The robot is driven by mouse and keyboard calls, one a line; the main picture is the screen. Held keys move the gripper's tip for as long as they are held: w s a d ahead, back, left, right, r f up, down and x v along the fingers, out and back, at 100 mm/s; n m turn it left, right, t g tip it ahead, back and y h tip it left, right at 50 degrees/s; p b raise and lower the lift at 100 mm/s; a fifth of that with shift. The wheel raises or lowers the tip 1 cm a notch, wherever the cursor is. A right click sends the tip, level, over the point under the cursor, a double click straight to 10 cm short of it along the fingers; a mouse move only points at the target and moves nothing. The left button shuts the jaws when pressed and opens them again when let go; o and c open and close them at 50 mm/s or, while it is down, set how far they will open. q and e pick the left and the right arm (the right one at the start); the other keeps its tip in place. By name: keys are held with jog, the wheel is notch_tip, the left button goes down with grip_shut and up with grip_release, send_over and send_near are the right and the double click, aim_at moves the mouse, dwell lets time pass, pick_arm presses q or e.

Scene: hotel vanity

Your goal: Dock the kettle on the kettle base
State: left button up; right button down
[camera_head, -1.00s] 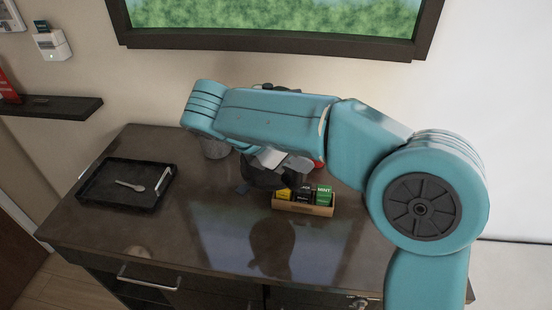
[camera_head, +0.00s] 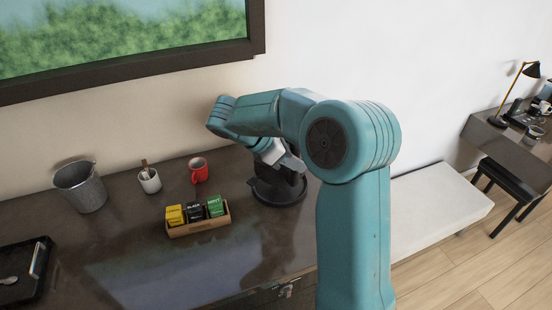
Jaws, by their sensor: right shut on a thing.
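My right gripper (camera_head: 283,161) reaches down from my teal arm and is shut on the dark kettle (camera_head: 287,181), at the right part of the dark vanity top (camera_head: 140,240). The kettle is partly hidden by the gripper and arm. The black round kettle base (camera_head: 280,198) shows under and around the kettle's lower part. The kettle looks about upright over the base, but I cannot tell whether it is fully seated or slightly above. My left gripper is not in view.
A box of tea packets (camera_head: 198,225) stands left of the kettle. Behind it are a red mug (camera_head: 198,171), a white cup (camera_head: 149,182) and a grey bucket (camera_head: 80,188). A black tray (camera_head: 22,270) lies at left. A white bench (camera_head: 430,208) is beyond the right edge.

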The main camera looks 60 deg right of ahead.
aim_at(293, 180)
jog(key=shift+f+b, duration=2.75)
jog(key=shift+f, duration=0.05)
jog(key=shift+p, duration=0.65)
jog(key=shift+f+b, duration=0.4)
jog(key=shift+f, duration=0.2)
jog(key=c, duration=1.1)
grip_release()
jog(key=shift+c, duration=0.2)
jog(key=shift+a, duration=0.1)
